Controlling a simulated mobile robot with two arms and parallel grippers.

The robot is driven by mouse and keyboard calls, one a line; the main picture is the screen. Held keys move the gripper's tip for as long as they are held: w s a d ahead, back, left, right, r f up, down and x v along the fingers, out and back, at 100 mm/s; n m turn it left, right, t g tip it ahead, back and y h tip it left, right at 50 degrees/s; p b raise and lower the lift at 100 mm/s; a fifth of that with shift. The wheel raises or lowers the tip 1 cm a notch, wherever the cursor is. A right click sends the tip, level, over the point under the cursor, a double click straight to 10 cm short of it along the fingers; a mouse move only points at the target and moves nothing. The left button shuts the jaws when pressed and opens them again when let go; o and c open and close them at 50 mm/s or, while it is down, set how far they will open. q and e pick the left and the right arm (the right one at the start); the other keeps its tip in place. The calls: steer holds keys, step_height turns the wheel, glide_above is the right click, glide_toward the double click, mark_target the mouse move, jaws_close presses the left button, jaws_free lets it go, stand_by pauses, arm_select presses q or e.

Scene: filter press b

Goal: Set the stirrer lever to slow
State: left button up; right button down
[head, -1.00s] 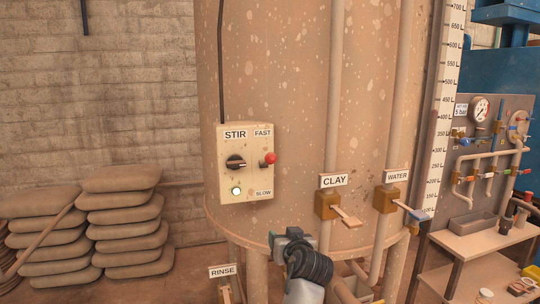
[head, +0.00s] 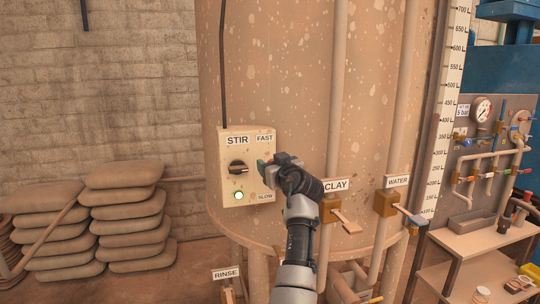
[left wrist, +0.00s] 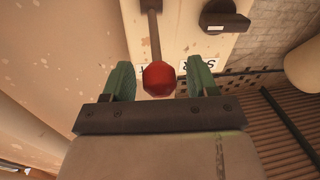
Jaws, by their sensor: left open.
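The cream STIR box (head: 228,183) is on the big tank, with a FAST label (head: 264,138) above and a SLOW label (head: 265,197) below at its right side. The stirrer lever's red knob (left wrist: 159,78) and its thin stem (left wrist: 155,38) show in the left wrist view; in the head view my gripper hides them. My left gripper (head: 266,166) is in front of the box's right side. In the left wrist view its green fingers (left wrist: 161,72) are open, one on either side of the red knob, with gaps visible. My right gripper is not in view.
The CLAY valve (head: 329,210) and WATER valve (head: 386,203) are to the right, near vertical pipes. Stacked sacks (head: 124,205) stand at left.

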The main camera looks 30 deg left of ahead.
arm_select(q)
steer(key=shift+x, duration=0.95)
steer(key=shift+f, duration=0.1)
jaws_close()
